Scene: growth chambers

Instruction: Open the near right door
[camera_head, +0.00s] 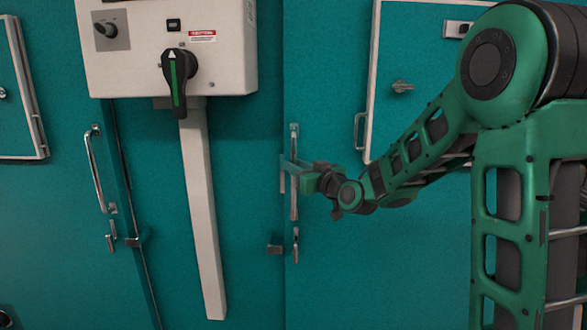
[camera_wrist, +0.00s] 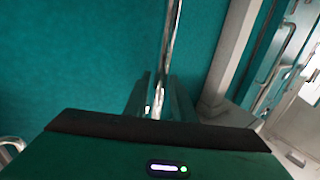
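The near right door (camera_head: 345,255) is a teal panel in the head view, and it looks closed. Its upright metal bar handle (camera_head: 295,215) is near the door's left edge, partly hidden by my gripper (camera_head: 290,178). The wrist view shows the shiny handle bar (camera_wrist: 171,35) running down between the two fingers of my gripper (camera_wrist: 160,95). A finger lies on each side of the bar. I cannot tell whether they press on it or stand slightly apart.
A white control box (camera_head: 130,55) with a black and green rotary switch (camera_head: 178,80) hangs left of the door, with a pale duct (camera_head: 202,220) below. Another handle (camera_head: 97,170) is further left. A small framed hatch (camera_head: 400,115) sits behind my arm.

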